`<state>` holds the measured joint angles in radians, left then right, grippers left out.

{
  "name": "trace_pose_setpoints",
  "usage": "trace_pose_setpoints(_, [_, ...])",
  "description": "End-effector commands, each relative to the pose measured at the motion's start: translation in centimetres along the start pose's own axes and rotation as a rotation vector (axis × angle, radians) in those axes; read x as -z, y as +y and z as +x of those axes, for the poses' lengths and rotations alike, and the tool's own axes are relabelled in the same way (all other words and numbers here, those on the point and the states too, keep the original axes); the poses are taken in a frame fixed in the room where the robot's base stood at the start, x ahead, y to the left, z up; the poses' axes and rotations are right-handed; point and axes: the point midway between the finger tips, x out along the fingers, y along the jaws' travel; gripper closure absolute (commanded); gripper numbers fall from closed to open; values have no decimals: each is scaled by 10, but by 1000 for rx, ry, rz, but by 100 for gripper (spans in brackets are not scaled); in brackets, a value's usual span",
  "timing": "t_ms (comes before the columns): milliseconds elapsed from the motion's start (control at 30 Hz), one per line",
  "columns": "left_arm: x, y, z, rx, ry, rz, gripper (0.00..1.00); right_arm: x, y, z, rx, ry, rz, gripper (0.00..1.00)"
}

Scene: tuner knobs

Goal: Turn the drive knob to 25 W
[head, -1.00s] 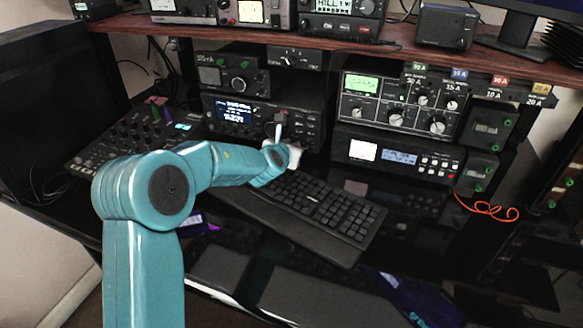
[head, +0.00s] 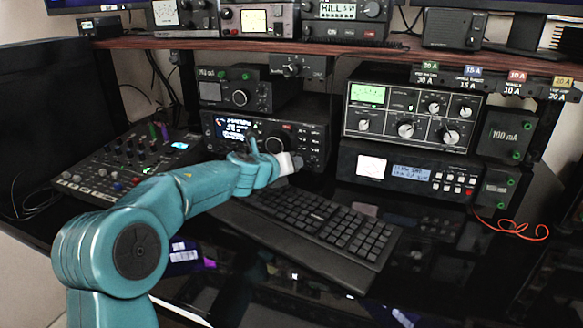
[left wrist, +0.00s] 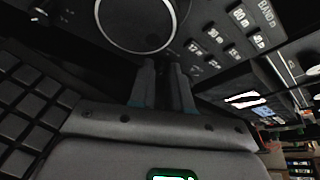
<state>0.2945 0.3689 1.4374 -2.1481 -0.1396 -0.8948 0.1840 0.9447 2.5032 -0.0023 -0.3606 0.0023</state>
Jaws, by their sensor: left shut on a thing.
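The black transceiver (head: 262,138) with a lit blue display stands on the desk under the wooden shelf, left of centre. Its large tuning dial (head: 278,144) also shows at the top of the left wrist view (left wrist: 138,22). My left gripper (head: 297,161) is at the lower front of this transceiver. In the left wrist view its two fingers (left wrist: 165,68) are nearly together, just below the dial. They are shut on a small control, taken to be the drive knob, which they hide. I cannot read its setting or a 25 W mark. My right gripper is not in view.
A black keyboard (head: 318,222) lies just below and in front of my left gripper. A mixer panel (head: 125,160) stands at the left. Another radio with several knobs (head: 410,118) and a unit with buttons (head: 405,172) stand at the right. A red cable (head: 510,228) lies at the right.

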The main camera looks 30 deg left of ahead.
Motion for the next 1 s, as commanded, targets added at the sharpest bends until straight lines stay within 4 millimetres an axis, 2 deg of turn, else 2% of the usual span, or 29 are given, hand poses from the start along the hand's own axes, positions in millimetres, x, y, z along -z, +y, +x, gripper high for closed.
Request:
trace_pose_setpoints(433, [0, 0, 0, 3, -1, -7, 100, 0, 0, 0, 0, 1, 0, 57])
trace_pose_setpoints(467, [0, 0, 0, 3, -1, -7, 76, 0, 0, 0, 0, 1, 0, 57])
trace_pose_setpoints(500, [0, 0, 0, 3, -1, -7, 63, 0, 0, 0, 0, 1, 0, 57])
trace_pose_setpoints(533, [0, 0, 0, 3, -1, -7, 57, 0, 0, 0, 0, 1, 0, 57])
trace_pose_setpoints(833, [0, 0, -1, 3, -1, -6, 57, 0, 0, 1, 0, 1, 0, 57])
trace_pose_setpoints(1000, [-1, 1, -21, 3, -3, -6, 57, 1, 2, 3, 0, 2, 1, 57])
